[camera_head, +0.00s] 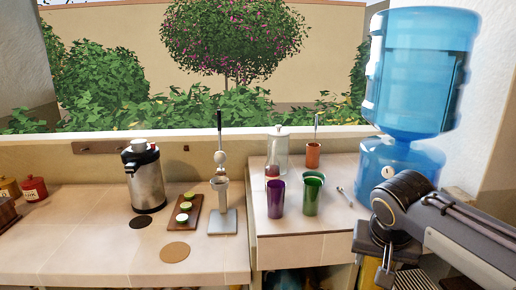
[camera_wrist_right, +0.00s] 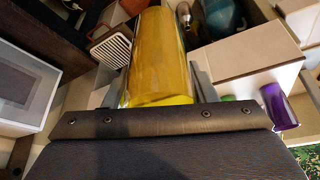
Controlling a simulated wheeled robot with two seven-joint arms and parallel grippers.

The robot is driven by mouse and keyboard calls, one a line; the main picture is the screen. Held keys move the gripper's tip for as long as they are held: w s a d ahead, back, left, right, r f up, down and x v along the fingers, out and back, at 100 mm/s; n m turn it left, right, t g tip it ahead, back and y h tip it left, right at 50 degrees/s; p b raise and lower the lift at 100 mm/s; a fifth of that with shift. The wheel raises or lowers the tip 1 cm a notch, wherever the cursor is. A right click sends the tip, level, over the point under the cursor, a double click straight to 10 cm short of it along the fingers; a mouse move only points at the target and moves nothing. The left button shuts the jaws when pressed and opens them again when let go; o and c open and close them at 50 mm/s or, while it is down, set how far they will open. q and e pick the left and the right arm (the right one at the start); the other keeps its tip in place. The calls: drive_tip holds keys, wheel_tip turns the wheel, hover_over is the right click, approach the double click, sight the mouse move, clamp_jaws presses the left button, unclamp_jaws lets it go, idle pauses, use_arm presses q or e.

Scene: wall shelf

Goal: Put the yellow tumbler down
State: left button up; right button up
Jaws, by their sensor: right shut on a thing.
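The yellow tumbler (camera_wrist_right: 160,55) fills the upper middle of the right wrist view, held at my right gripper (camera_wrist_right: 155,112). My right gripper is shut on it. In the head view my right gripper (camera_head: 378,245) is at the lower right, in front of the raised counter's right part. Only a sliver of the yellow tumbler (camera_head: 370,271) shows there, below the gripper; most of it is hidden. It appears clear of the counter, off its front edge. My left gripper is not in view.
On the raised counter (camera_head: 288,247) stand a purple tumbler (camera_head: 276,198), a green tumbler (camera_head: 311,197), a glass bottle (camera_head: 277,150) and a terracotta cup (camera_head: 313,155). A large blue water dispenser (camera_head: 418,75) stands behind my right arm.

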drive_tip(key=w+a+f, duration=0.2)
drive_tip(key=w+f, duration=0.2)
drive_tip(key=f, duration=0.4)
drive_tip(key=w+a+f, duration=0.1)
drive_tip(key=w+f, duration=0.2)
drive_tip(key=f, duration=0.6)
drive_tip(key=s+f+n+y, duration=0.1)
drive_tip(key=s+f+n, duration=0.3)
drive_tip(key=f, duration=0.9)
drive_tip(key=shift+s+a+y, duration=0.35)
drive_tip(key=shift+s+y, duration=0.05)
drive_tip(key=shift+s, duration=0.65)
drive_tip(key=shift+w+d+r, duration=0.1)
